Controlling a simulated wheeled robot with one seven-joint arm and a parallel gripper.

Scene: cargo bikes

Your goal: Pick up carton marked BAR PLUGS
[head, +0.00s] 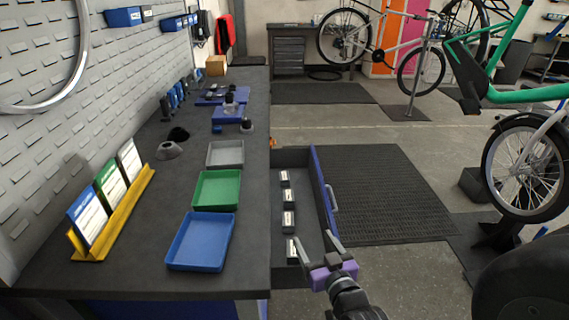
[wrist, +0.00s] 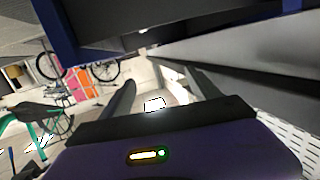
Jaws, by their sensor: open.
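Several small dark cartons with white labels stand in a row in the open drawer: a far one (head: 285,178), two middle ones (head: 287,200) (head: 289,221) and the nearest one (head: 292,248). The print is too small to read, so I cannot tell which is marked BAR PLUGS. My gripper (head: 313,237) is open over the near end of the drawer, just right of the nearest carton, with nothing visibly held. In the wrist view my gripper (wrist: 160,80) has its fingers apart; a small white patch shows between them, and I cannot tell what it is.
The drawer (head: 312,215) has a blue front (head: 323,190) with a handle on its right. The workbench (head: 130,260) left of it carries blue (head: 200,264), green (head: 194,190) and grey trays (head: 211,154) and a yellow card stand (head: 120,215).

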